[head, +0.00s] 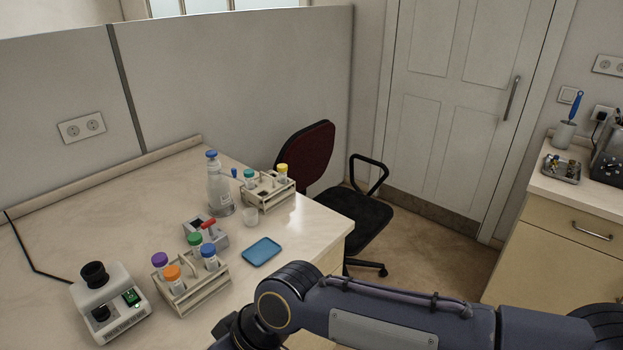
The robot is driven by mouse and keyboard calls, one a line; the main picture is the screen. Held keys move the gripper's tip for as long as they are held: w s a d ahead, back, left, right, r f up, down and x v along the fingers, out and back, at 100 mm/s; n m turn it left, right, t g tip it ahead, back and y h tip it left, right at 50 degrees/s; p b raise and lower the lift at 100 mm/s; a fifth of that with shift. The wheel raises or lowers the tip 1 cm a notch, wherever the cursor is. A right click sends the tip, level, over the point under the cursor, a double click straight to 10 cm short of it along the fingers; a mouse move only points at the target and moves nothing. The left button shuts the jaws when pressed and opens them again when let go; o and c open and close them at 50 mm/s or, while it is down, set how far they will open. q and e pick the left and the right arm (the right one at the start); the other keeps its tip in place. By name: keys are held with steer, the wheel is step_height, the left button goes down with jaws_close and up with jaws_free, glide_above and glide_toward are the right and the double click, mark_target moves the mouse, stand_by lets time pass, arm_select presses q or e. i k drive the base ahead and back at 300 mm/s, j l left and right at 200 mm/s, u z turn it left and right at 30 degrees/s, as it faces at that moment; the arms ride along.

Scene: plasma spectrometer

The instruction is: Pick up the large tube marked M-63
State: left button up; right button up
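Large capped tubes stand in two wooden racks on the table; I cannot read any marking, so I cannot tell which is M-63. The near rack (206,298) holds a purple-capped tube (160,261), an orange-capped tube (174,277), a green-capped tube (195,241) and a blue-capped tube (210,256). The far rack (268,204) holds a yellow-capped tube (282,172) and a teal-capped tube (249,176), with another small green top between them. My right arm crosses the bottom right, its gripper out of sight. My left gripper is not in view.
A white mixer (110,303) is at left. A chair (345,215) stands beyond the table edge.

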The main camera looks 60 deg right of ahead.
mark_target(282, 177)
steer(key=z, duration=1.95)
steer(key=i+l+u, duration=0.3)
steer(key=u, duration=0.15)
steer(key=i+l+u, duration=0.2)
steer(key=l+u, duration=0.25)
steer(key=i+l+u, duration=0.15)
steer(key=l+u, duration=0.35)
steer(key=l, duration=0.15)
steer(key=l+u, duration=0.9)
steer(key=l, duration=0.25)
steer(key=k+l+u, duration=0.15)
steer(key=l+u, duration=0.3)
steer(key=k+l+u, duration=0.25)
steer(key=l+u, duration=0.2)
steer(key=l, duration=0.15)
